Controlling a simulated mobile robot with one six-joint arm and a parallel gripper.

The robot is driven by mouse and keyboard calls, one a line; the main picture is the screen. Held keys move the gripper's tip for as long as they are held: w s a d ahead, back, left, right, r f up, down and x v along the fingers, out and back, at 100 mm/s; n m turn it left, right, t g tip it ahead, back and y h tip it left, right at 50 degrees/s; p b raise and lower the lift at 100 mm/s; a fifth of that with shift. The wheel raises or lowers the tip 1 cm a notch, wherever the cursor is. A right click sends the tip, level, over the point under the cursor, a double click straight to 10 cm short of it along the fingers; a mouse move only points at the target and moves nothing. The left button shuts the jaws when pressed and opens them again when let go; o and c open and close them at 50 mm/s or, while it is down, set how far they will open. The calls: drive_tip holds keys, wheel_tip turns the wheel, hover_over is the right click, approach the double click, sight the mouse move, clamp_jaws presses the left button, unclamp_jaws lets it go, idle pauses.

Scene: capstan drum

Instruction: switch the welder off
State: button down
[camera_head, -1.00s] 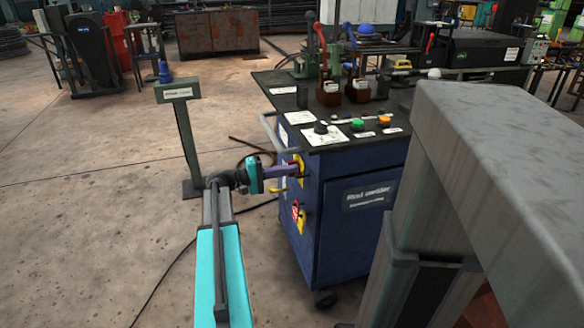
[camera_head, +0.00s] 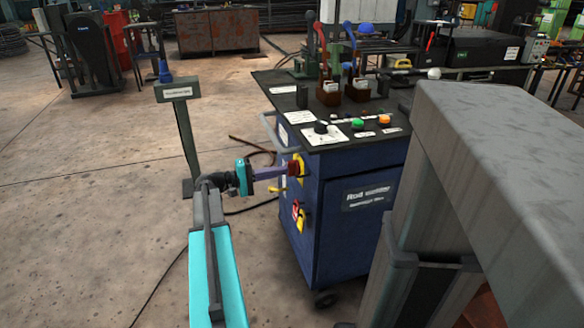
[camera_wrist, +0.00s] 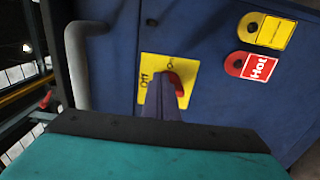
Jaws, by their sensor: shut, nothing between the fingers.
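The welder is a blue cabinet (camera_head: 345,240) with a "Rod welder" label, right of my gripper in the head view. On its left side is a yellow switch plate (camera_head: 300,163), also in the wrist view (camera_wrist: 150,72), with "Off" at its left edge there. A red switch handle (camera_wrist: 178,80) sits on the plate, partly hidden by my fingers; I cannot tell which mark it points to. My gripper (camera_head: 283,170) is shut and empty, its fingertips just in front of the handle. I cannot tell whether they touch it.
Red and yellow tags, one reading "Hot" (camera_wrist: 258,67), are beside the plate. A grey rail (camera_wrist: 82,65) runs along the cabinet's edge. A sign post (camera_head: 186,140) stands left of the cabinet. The floor left of my arm is open.

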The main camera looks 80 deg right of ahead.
drive_tip(key=v, duration=0.4)
drive_tip(key=shift+w+a, duration=0.15)
drive_tip(key=shift+w, duration=0.05)
idle(0.3)
